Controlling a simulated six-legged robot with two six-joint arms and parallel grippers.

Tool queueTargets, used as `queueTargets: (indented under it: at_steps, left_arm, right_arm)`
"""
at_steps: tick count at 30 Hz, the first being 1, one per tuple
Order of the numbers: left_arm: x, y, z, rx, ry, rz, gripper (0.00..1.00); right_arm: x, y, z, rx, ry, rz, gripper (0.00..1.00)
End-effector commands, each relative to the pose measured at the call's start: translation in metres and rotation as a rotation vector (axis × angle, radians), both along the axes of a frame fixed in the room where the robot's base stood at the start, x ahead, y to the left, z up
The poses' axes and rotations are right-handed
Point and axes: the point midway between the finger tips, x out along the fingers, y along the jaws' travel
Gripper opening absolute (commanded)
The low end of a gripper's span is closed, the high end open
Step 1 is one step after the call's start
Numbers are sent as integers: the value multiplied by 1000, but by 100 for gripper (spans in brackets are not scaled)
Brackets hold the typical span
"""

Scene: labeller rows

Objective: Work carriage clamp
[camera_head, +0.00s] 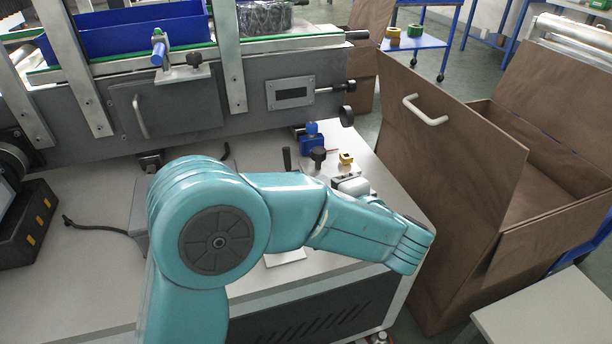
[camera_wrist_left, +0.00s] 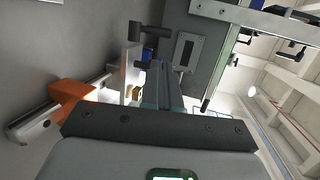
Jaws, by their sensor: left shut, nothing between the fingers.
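The machine's carriage fittings on the grey bench show in the head view: a blue block with a blue knob (camera_head: 312,138), a black knob (camera_head: 318,156) and an upright black lever (camera_head: 287,159). I cannot tell for certain which part is the carriage clamp. My left arm reaches in front of them, and its gripper is hidden in the head view. In the left wrist view my left gripper (camera_wrist_left: 163,72) is shut and empty. A blue part (camera_wrist_left: 147,53) lies beyond it, with an orange block (camera_wrist_left: 72,93) on a pale rail to its left. My right gripper is not in view.
A small yellow part (camera_head: 346,158) sits on the bench beside the knobs. The grey machine body (camera_head: 180,105) with its conveyor stands behind.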

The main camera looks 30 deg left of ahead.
Motion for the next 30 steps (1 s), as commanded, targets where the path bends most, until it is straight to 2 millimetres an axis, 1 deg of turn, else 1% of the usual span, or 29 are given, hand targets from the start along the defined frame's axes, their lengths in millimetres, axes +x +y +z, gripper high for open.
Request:
queueTargets:
  at_steps: [5,15,18,21,24,30]
  left_arm:
    - [12,24,-9,-1,0,5,0]
    - [46,84,-26,-1,1,1,0]
    - [53,98,-30,-1,0,0,0]
    - [59,107,-32,0,0,0,0]
    - [62,112,-32,0,0,-3,0]
    - [64,114,-32,0,0,-3,0]
  right_arm:
    - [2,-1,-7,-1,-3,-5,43]
    - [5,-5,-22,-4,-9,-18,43]
    - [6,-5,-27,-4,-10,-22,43]
    - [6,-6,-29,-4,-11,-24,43]
    - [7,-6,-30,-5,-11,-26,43]
    - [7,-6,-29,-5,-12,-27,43]
